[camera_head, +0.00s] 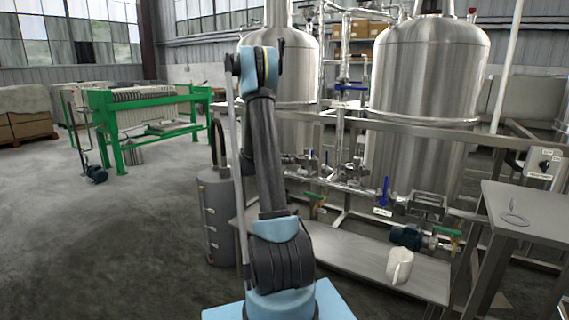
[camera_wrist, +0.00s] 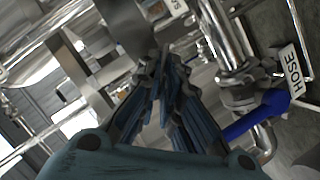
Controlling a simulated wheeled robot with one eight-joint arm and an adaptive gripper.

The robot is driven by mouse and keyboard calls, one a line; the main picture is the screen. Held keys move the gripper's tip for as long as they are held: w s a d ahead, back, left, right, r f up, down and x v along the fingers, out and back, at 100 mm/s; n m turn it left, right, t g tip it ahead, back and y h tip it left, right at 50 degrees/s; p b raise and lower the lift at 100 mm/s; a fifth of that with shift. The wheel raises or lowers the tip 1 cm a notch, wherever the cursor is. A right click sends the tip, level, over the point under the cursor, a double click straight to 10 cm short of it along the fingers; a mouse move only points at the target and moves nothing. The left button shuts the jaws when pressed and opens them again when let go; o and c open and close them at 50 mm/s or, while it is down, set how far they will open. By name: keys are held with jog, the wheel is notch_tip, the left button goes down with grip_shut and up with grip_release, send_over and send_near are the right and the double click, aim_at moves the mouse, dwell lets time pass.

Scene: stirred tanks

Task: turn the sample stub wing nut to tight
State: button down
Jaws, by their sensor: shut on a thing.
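My gripper (camera_wrist: 162,62) shows in the wrist view, its dark blue ribbed fingers converging on a small spot at the steel pipework. The fingers are closed in on something there, which I take for the sample stub wing nut; the fingertips hide nearly all of it, so its angle cannot be told. A white label (camera_wrist: 175,8), partly cut off and starting with "SA", is just above the fingertips. In the head view my arm stands in front of the left tank, and my gripper and the wing nut are hidden.
The wrist view shows a blue handle (camera_wrist: 245,122) and a HOSE label (camera_wrist: 292,71) right of the fingers. The head view shows two steel tanks (camera_head: 425,75), a low bench with a white jug (camera_head: 399,266), a grey cylinder (camera_head: 216,215) and a right-hand table (camera_head: 530,205).

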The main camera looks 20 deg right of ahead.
jog(key=m+t+y, duration=0.1)
jog(key=m, duration=0.1)
jog(key=m+y, duration=0.1)
jog(key=m, duration=0.1)
jog(key=m+t+y, duration=0.1)
jog(key=m, duration=0.1)
jog(key=shift+s+d+r+t, duration=0.1)
jog(key=shift+s+d+t, duration=0.15)
jog(key=shift+s+t, duration=0.05)
jog(key=shift+y, duration=0.3)
dwell(0.4)
jog(key=c, duration=1.8)
grip_release()
